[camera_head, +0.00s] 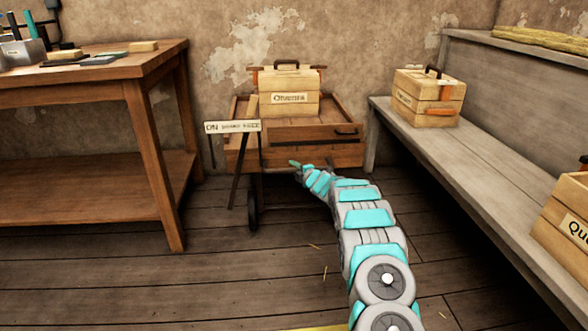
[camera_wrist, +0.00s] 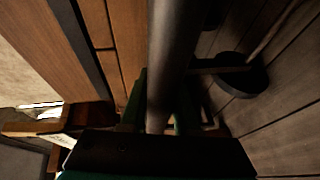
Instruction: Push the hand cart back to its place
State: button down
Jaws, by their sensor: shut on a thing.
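The wooden hand cart (camera_head: 345,157) stands against the back wall, between the workbench and the bench on the right. It has a drawer-like front with a dark handle, and a dark wheel (camera_head: 253,205) shows below. A labelled wooden toolbox (camera_head: 290,104) rides on it. My gripper (camera_head: 294,165) reaches the cart's near side, low down. In the wrist view, its green fingers (camera_wrist: 160,112) are shut around a grey round bar (camera_wrist: 172,50), which looks like the cart's handle. The cart's planks and a dark wheel (camera_wrist: 240,78) show beside the bar. The exact finger contact is dark.
A workbench (camera_head: 95,72) with tools stands at the left. The long grey bench (camera_head: 480,165) at the right carries two more toolboxes (camera_head: 428,97). The floor in front is clear apart from bits of straw.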

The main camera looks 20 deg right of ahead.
jog(key=c, duration=0.7)
grip_release()
jog(key=shift+o, duration=0.2)
jog(key=v, duration=0.7)
jog(key=shift+s+b, duration=0.35)
jog(key=shift+r, duration=0.15)
